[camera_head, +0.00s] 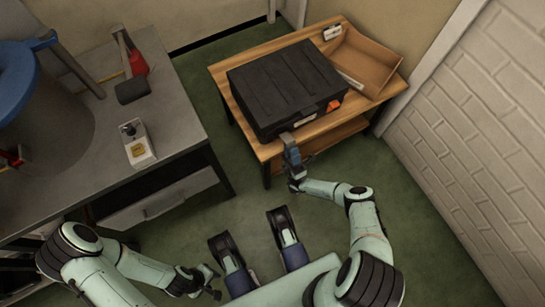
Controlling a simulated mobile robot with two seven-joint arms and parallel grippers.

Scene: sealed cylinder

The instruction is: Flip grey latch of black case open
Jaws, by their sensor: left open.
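The black case (286,82) lies closed on a wooden table, with its front side facing me. An orange part (334,105) and a pale label (305,117) show on that front side. My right gripper (288,140) is at the left part of the case's front edge, with its fingertips at or very near the case. A grey latch cannot be made out clearly; the gripper covers that spot. Whether the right fingers are open or shut is too small to tell. My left gripper (212,283) is open and empty, low over the floor, far from the case.
The wooden table (262,150) also carries an open wooden tray (365,62) right of the case. A grey workbench (75,160) at left holds a blue bin (15,80), a red-handled tool (137,65) and a small switch box (139,150). A white brick wall (470,140) bounds the right.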

